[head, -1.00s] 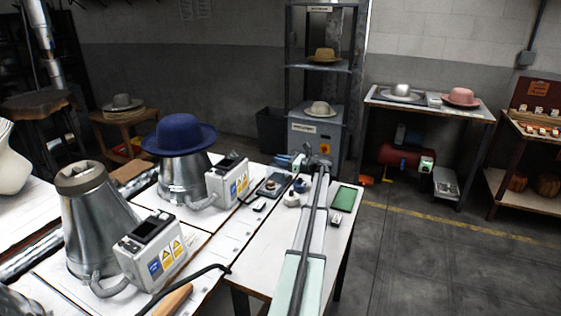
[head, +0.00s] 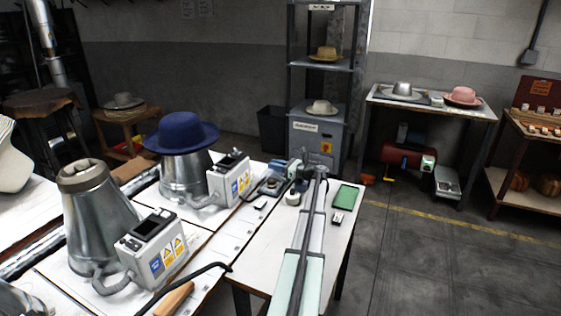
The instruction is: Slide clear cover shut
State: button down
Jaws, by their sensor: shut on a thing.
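My arm reaches up the middle of the head view, over the white table (head: 232,262). My gripper (head: 283,173) is small and dark at its far end, at the table's back edge, and points left. A small dark device with a round knob (head: 270,187) lies just below and left of it. My gripper is shut on a small part beside this device. The part fits the clear cover, but its clear surface is too small and hidden to make out. I cannot tell how far the cover stands open.
Two metal cones with control boxes (head: 153,250) stand left, one under a blue hat (head: 181,132). A white roll (head: 292,198) and a green pad (head: 346,196) lie near my arm. A grey cabinet (head: 317,148) stands behind the table.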

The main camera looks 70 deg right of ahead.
aim_at(276, 173)
jog(key=shift+a+f, duration=0.1)
jog(key=shift+a, duration=1.4)
jog(key=c, duration=1.1)
grip_release()
jog(key=shift+s, duration=0.6)
jog(key=s, duration=1.2)
jog(key=shift+s, duration=0.35)
